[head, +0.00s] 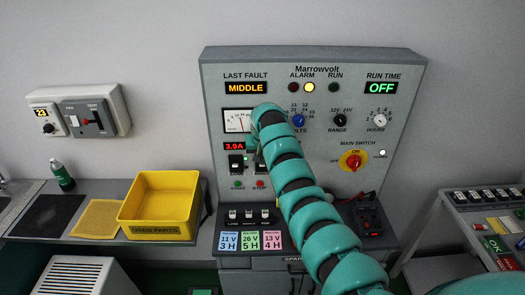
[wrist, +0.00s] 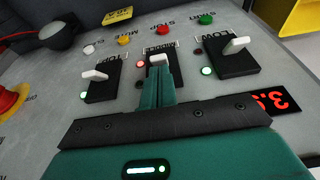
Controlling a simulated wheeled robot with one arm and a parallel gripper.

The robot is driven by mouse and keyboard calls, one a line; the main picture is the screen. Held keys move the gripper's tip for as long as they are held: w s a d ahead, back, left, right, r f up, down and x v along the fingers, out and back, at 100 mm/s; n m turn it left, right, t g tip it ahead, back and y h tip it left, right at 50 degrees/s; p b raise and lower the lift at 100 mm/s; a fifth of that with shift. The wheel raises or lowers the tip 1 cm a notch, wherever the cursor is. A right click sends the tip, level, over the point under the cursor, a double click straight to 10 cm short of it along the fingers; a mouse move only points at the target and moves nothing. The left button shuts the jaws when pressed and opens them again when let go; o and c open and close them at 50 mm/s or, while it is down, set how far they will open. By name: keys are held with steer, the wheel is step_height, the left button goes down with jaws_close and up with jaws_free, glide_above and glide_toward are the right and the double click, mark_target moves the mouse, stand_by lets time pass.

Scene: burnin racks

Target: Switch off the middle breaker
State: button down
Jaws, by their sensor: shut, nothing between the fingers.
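In the wrist view, three black breakers with white levers sit in a row on the grey panel. The middle breaker (wrist: 151,60) is partly hidden behind my gripper (wrist: 160,72). My gripper is shut and empty, its fingertips at the middle breaker's white lever (wrist: 158,59), touching or very close. A red lamp beside this breaker is lit and the other lamp there is dark. The top breaker (wrist: 104,84) and the low breaker (wrist: 232,62) each have a lit green lamp.
The Marrowvolt panel (head: 220,90) shows MIDDLE as last fault, a lit yellow alarm lamp and a red 3.9A display (head: 234,146). A red and yellow main switch (head: 350,161) is at right. A yellow used parts bin (head: 157,229) stands at left.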

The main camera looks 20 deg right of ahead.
steer(key=shift+f, duration=0.25)
stand_by(0.3)
steer(key=shift+f+b, duration=0.1)
steer(key=shift+b, duration=0.3)
steer(key=shift+t, duration=0.4)
steer(key=shift+s+r+b, duration=0.15)
steer(key=shift+r+b, duration=0.1)
steer(key=shift+b, duration=0.1)
steer(key=shift+f, duration=0.1)
steer(key=shift+f+t, duration=0.1)
steer(key=shift+t, duration=0.2)
